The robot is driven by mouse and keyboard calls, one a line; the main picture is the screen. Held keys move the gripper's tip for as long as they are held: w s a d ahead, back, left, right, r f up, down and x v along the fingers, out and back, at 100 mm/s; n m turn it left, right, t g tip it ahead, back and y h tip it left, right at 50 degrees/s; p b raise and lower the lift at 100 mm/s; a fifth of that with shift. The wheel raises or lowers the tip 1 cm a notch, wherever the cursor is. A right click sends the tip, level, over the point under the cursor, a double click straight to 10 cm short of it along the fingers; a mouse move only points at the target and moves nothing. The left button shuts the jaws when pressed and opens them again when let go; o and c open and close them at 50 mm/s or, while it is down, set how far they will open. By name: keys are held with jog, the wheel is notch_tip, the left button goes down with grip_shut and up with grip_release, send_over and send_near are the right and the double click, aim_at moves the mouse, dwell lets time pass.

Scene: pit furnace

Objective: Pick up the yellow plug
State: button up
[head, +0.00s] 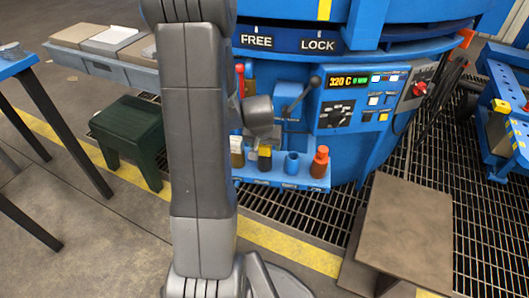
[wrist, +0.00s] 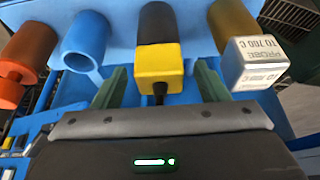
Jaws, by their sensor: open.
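The yellow plug (wrist: 159,64) is a small yellow block on a black cylindrical body, with a short dark stem on its near face. It sits in the blue rack, and it also shows in the head view (head: 265,152) below my wrist. My gripper (wrist: 161,80) is open, with one green finger on each side of the yellow block. Gaps show between the block and both fingers. In the head view my wrist hangs just above the plug, and the fingers are hard to make out.
The blue rack (head: 283,180) also holds an orange plug (head: 320,161), an empty blue ring holder (head: 292,164) and a white-labelled probe on an ochre body (wrist: 257,62). A lever (head: 303,92) and control panel (head: 358,98) stand close behind. A brown table (head: 405,235) is at right.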

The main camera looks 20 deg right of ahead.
jog(key=shift+w+d+f, duration=0.1)
jog(key=shift+w+f, duration=0.05)
jog(key=shift+f, duration=0.15)
jog(key=shift+r, duration=0.1)
jog(key=c, duration=1.1)
jog(key=shift+r, duration=0.1)
